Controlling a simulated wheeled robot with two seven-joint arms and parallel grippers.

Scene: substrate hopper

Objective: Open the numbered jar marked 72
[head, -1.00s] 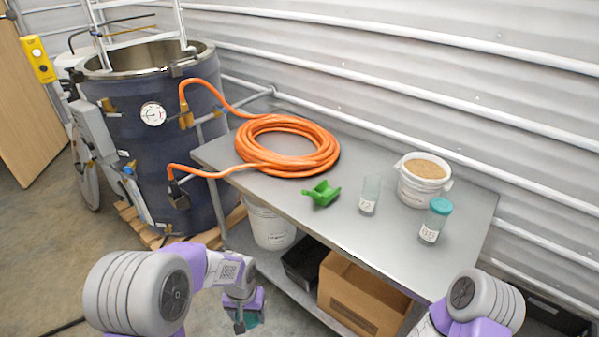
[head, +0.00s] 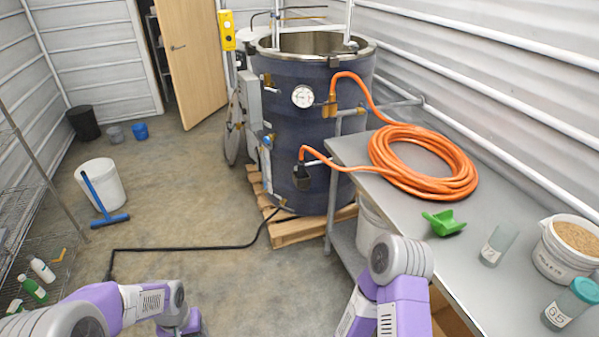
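A clear jar (head: 499,245) without a lid stands upright on the metal table; its label seems to start with 7, the rest is too small to read. A second jar (head: 571,304) with a teal lid stands nearer the front right; its label looks like 65.
A large dark vessel (head: 310,130) stands on a pallet behind. A black cable (head: 190,247) crosses the open floor.

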